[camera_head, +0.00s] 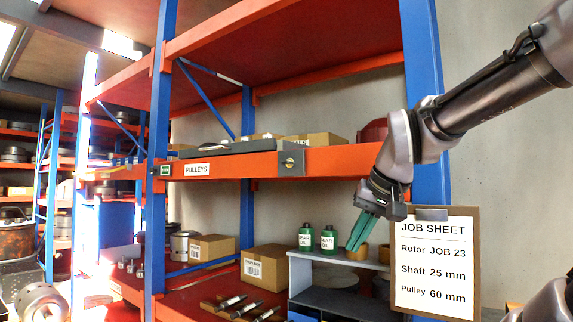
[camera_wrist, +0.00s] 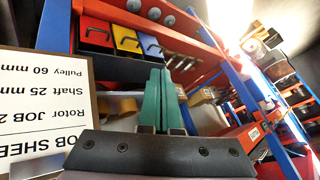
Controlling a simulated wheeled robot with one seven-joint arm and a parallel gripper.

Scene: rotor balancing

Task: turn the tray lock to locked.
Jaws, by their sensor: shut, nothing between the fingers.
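The tray lock is a grey plate with a small brass-coloured knob (camera_head: 291,162) on the front edge of the orange pulley shelf in the head view. Which way the knob points is too small to tell. A dark grey tray (camera_head: 228,149) lies on that shelf, behind and left of the lock. My gripper (camera_head: 352,247) has teal fingers pointing down, to the right of and below the lock, clear of it. In the wrist view the fingers (camera_wrist: 159,75) are together and empty. I cannot make out the lock in the wrist view.
A job sheet board (camera_head: 437,262) hangs just right of my gripper. Cardboard boxes (camera_head: 265,265) stand further left. Space directly before the lock looks clear.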

